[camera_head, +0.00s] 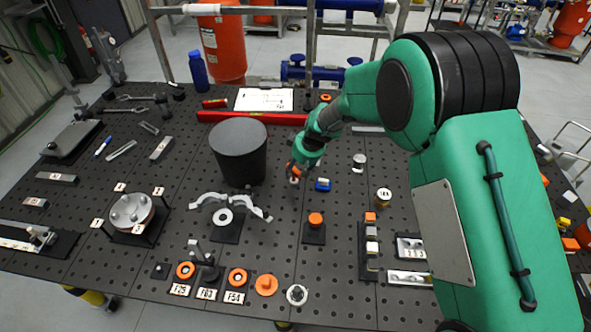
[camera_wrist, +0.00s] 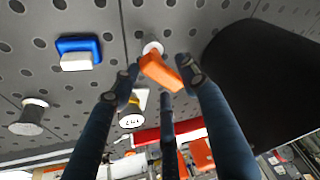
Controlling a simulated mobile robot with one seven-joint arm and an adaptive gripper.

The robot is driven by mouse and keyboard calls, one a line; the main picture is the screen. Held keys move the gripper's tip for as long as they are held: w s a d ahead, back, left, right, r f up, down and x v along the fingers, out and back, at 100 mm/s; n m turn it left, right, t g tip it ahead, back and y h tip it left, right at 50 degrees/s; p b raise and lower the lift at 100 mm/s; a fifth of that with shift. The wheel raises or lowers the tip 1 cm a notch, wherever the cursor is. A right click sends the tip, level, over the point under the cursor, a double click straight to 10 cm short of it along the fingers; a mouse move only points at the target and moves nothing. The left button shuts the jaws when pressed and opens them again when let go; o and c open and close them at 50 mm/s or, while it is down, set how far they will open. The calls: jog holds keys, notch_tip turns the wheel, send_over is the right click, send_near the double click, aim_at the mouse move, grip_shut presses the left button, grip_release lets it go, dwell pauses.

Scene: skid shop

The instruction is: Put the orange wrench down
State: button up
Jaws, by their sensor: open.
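The orange wrench (camera_wrist: 161,73) shows in the wrist view as a short orange bar seen nearly end-on, with a pale round part at its far end. Its full shape cannot be made out. My gripper (camera_wrist: 160,82) is open, with its dark fingers on either side of the orange bar and a third finger below it in the picture. In the head view my gripper (camera_head: 295,170) is low over the middle of the perforated table (camera_head: 270,240), with a bit of orange at its fingers. Whether the wrench touches the table is hard to tell.
A black cylinder (camera_head: 239,152) stands close to the left of my gripper. A blue block (camera_head: 322,185) lies close on the right. A grey puller (camera_head: 233,208) is in front, with an orange-topped piece (camera_head: 315,220) beside it. A red bar (camera_head: 250,118) lies behind.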

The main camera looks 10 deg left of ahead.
jog(key=v, duration=1)
jog(key=shift+p, duration=0.3)
jog(key=shift+r, duration=0.15)
jog(key=s+d+r+m+t+h, duration=0.1)
jog(key=s+d+r+m, duration=0.1)
jog(key=s+d+r, duration=0.7)
jog(key=s+d+r+m, duration=0.2)
jog(key=s+d+r, duration=0.35)
jog(key=r, duration=0.55)
jog(key=s+d+r+m, duration=0.1)
jog(key=s+d, duration=0.3)
jog(key=s, duration=0.4)
jog(key=s+d+r+m+t+h, duration=0.1)
jog(key=s+d, duration=0.3)
jog(key=s, duration=0.4)
jog(key=s+d+r+m+h, duration=0.1)
jog(key=s+d+r+m, duration=0.1)
jog(key=s, duration=0.7)
jog(key=shift+d+r+m, duration=0.25)
jog(key=shift+d+m, duration=0.25)
jog(key=shift+d, duration=0.45)
